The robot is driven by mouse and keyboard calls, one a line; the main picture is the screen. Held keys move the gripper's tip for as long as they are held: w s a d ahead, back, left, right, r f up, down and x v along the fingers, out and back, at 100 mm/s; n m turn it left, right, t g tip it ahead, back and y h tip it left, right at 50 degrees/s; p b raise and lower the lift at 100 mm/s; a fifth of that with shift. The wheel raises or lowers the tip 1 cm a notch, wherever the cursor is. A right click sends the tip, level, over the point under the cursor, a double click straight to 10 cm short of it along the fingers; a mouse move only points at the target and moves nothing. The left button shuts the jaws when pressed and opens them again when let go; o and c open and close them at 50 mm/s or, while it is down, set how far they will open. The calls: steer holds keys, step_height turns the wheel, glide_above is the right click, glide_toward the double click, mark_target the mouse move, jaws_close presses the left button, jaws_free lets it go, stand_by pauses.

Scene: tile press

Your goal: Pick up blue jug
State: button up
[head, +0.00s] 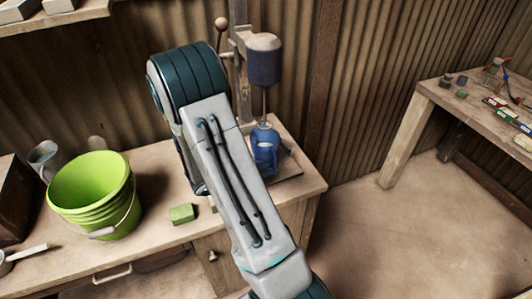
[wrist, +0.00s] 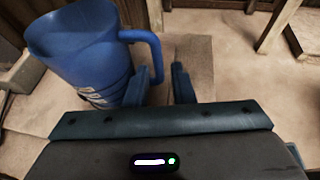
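The blue jug (head: 265,158) stands upright on the base of the press at the right end of the bench. In the wrist view the jug (wrist: 85,55) fills the upper left, with its handle (wrist: 152,45) on its right side. My gripper (wrist: 166,85) is open, and no object shows held between its fingers. The left finger is close beside the jug and overlaps the lower end of the handle; I cannot tell whether they touch. In the head view my arm hides my gripper.
The press (head: 263,60) rises behind the jug. A green bucket (head: 90,190), a grey metal jug (head: 44,158) and a green block (head: 183,214) are on the bench to the left. A second table (head: 430,90) stands at the right, with open floor between.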

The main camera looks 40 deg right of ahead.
steer(key=shift+r+p+x, duration=0.1)
steer(key=shift+p+x, duration=0.4)
steer(key=shift+x, duration=1)
steer(key=shift+r+p+x, duration=0.15)
steer(key=shift+p+x, duration=0.35)
steer(key=shift+x, duration=1)
steer(key=shift+w+d, duration=0.1)
steer(key=shift+w, duration=0.05)
jaws_close()
